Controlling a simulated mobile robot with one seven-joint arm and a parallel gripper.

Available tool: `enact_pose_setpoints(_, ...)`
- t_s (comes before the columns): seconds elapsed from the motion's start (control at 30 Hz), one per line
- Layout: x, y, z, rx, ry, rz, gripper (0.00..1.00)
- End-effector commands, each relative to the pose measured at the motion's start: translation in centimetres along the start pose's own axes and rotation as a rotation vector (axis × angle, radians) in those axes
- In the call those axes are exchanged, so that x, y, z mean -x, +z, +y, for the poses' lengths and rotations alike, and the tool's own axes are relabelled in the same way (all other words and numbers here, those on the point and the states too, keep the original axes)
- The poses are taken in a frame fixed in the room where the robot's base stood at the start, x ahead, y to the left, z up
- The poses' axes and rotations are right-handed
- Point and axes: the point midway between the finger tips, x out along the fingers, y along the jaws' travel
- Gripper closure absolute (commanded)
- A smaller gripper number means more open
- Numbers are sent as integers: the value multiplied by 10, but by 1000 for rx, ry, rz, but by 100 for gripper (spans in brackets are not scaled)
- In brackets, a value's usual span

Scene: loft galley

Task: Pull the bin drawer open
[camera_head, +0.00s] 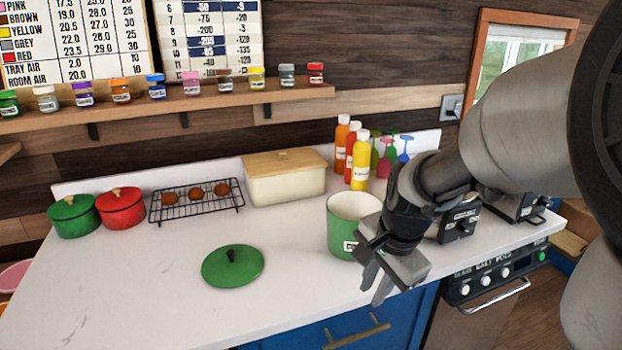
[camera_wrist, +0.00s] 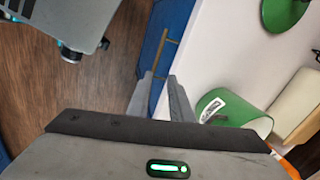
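A blue drawer front (camera_head: 300,341) with a brass bar handle (camera_head: 357,332) sits under the counter's front edge, at the bottom of the head view. In the wrist view the blue front (camera_wrist: 178,20) and the handle (camera_wrist: 161,52) lie beyond the fingertips. The drawer looks closed, though its lower part is out of frame, and no label shows whether it is the bin drawer. My gripper (camera_head: 372,296) hangs near the counter edge, above and to the right of the handle, apart from it. In the wrist view my gripper (camera_wrist: 160,78) is open and empty, a gap showing between its fingers.
A green pot (camera_head: 342,225) stands close behind my gripper, its lid (camera_head: 233,266) flat on the white counter (camera_head: 140,290). An appliance with knobs and a bar handle (camera_head: 498,298) is at right. The wooden floor (camera_wrist: 40,90) in front looks mostly clear.

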Motion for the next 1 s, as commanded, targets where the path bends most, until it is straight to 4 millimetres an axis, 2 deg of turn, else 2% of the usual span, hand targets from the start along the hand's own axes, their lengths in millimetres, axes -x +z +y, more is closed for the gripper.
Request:
enact_pose_setpoints(0.03,-13,-4,-1,-55,21,-1,81)
enact_pose_setpoints(0.1,-24,-8,-2,-118,34,2,81)
enact_pose_setpoints(0.37,-51,-11,-1,-169,45,5,81)
enact_pose_setpoints(0.8,-146,-11,4,-168,46,4,81)
enact_pose_setpoints(1.0,-182,-11,5,-166,46,5,81)
